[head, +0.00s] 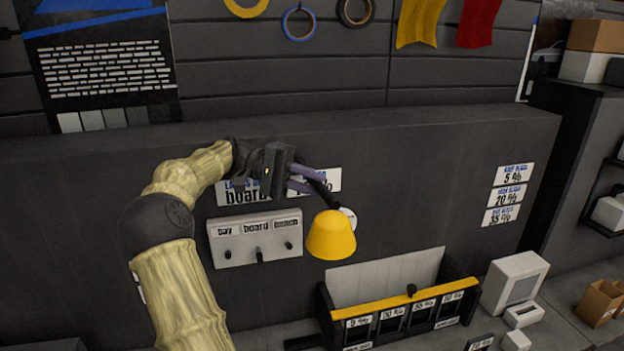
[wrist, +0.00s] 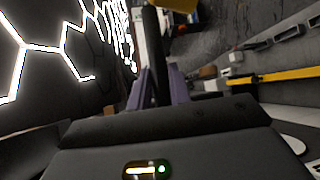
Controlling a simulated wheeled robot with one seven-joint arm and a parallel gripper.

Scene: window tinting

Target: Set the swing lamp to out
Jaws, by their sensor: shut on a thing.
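The swing lamp has a yellow shade (head: 331,238) hanging from a thin dark arm (head: 324,193), in front of the dark wall panel in the head view. My gripper (head: 308,181) has purple fingers closed around that lamp arm, above and left of the shade. In the wrist view, the dark arm (wrist: 152,45) runs between my purple fingers (wrist: 158,88), and a bit of the yellow shade (wrist: 178,4) shows at the top edge. A white wall sign (head: 245,193) behind my gripper is partly hidden, as is a small round white plate (head: 349,216) behind the shade.
A switch panel (head: 255,239) with several labelled levers is on the wall below my gripper. A black rack with a yellow front rail (head: 390,308) and labelled slots stands below right of the lamp. A white monitor-like box (head: 513,283) is farther right.

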